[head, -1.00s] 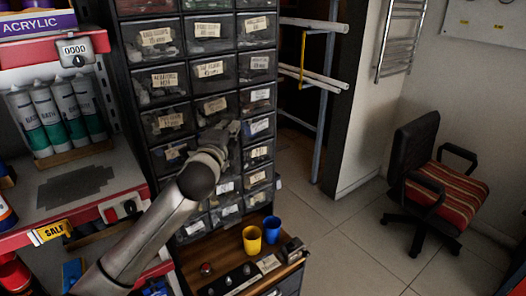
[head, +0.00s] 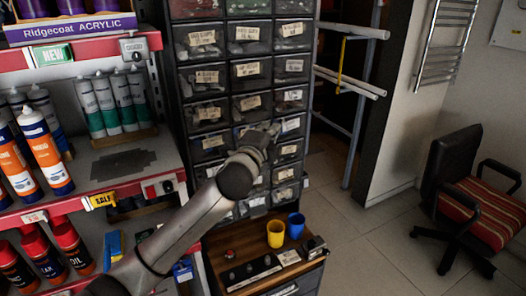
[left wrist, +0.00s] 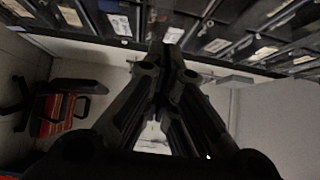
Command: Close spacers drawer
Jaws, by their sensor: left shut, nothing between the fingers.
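A dark cabinet of small clear-fronted drawers (head: 206,85) with paper labels stands in the middle of the head view. The labels are too small to read, so I cannot tell which one is the spacers drawer. My left gripper (head: 268,135) is at the cabinet front, over the middle and right columns, and hides part of the drawers there. I cannot tell whether it touches a drawer. In the left wrist view its fingers (left wrist: 167,55) meet, shut and empty, with the drawer fronts (left wrist: 215,45) beyond the tips. My right gripper is not in view.
Below the drawers, a wooden ledge holds a yellow cup (head: 275,234) and a blue cup (head: 295,226). A shelf with tubes (head: 110,105) stands close on the left. A pipe rack (head: 350,88) and a chair (head: 470,200) are right, with open floor between.

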